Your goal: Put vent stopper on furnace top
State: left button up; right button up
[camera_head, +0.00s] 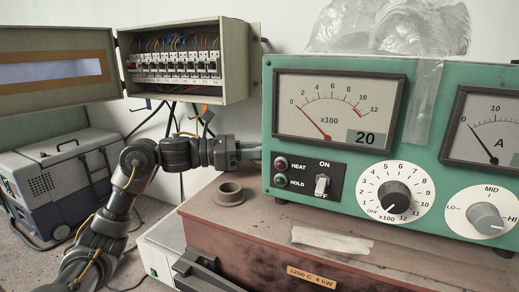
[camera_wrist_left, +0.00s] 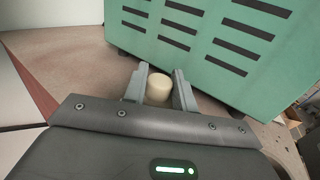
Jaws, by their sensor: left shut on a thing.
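The vent stopper, a cream round plug (camera_wrist_left: 159,87), is between the fingers of my left gripper (camera_wrist_left: 160,92) in the left wrist view. The fingers are shut on it. In the head view my left gripper (camera_head: 250,152) reaches in from the left, level, beside the left side of the green control box; the stopper cannot be made out there. The furnace top (camera_head: 265,217) is a worn reddish-brown surface. A grey-brown vent ring (camera_head: 230,194) stands on it, below and left of the gripper tips. The ring is not seen in the wrist view. My right gripper is not in view.
The green control box (camera_head: 338,160) with dials stands on the furnace top; its slotted side (camera_wrist_left: 205,45) is close to the fingers. An open breaker box (camera_head: 190,62) hangs on the wall behind. A pale strip (camera_head: 332,241) lies at the front. A grey case (camera_head: 60,185) stands left.

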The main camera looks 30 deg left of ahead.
pick_arm(q)
jog(key=shift+f, duration=0.15)
jog(key=o, duration=1)
jog(key=shift+r, duration=0.25)
jog(key=b+v, duration=0.6)
jog(key=v, duration=0.6)
jog(key=shift+f, duration=0.1)
